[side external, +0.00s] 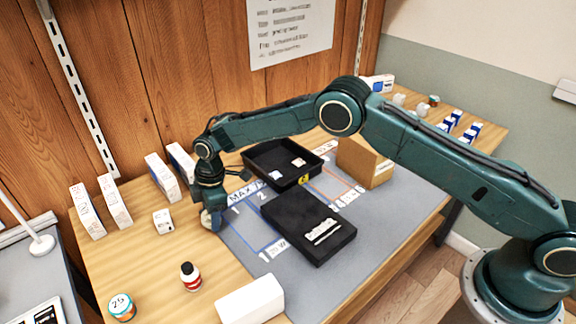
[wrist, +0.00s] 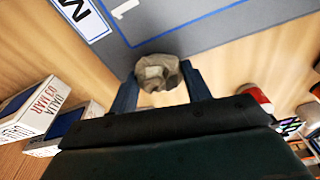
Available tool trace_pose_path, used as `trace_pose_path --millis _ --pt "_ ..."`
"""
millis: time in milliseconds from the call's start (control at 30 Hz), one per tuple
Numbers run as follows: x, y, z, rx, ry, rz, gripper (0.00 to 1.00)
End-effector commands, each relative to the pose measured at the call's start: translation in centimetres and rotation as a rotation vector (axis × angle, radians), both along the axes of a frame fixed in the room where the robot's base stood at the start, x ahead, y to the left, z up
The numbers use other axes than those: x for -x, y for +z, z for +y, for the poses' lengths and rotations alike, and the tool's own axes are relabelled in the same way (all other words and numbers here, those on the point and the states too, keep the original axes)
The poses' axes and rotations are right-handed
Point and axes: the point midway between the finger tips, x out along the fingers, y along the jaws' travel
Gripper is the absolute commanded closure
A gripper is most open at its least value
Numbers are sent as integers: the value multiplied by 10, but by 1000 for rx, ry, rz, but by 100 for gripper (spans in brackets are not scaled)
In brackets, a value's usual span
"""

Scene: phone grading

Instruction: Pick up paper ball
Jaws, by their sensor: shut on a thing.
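The paper ball (wrist: 160,73) is a crumpled grey-beige lump between my two fingertips in the wrist view. My gripper (wrist: 162,84) is shut on it, with a blue finger on each side. In the side view my gripper (side external: 211,218) points down at the left edge of the grey mat, low over the wooden table. The paper ball (side external: 206,219) shows there only as a small pale patch, mostly hidden by the fingers. I cannot tell whether it touches the table.
A black tray (side external: 262,158) with small items and a flat black box (side external: 300,225) are on the grey mat (side external: 330,283). White cartons (side external: 115,200) stand at the left. A red-and-white bottle (side external: 190,277), a jar (side external: 122,306) and a white box (side external: 250,300) are nearer the front.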

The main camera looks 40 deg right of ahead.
Motion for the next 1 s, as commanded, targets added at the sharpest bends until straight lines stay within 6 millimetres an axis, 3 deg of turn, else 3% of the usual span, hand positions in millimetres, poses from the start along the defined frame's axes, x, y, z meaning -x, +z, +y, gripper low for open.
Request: trace_pose_path --millis 367,533,767,1000 --pt "0 3 0 0 0 0 73" --pt "-1 15 0 -1 0 -2 73" --pt "-1 47 0 -1 1 -3 73" --pt "-1 98 0 -3 1 -5 73"
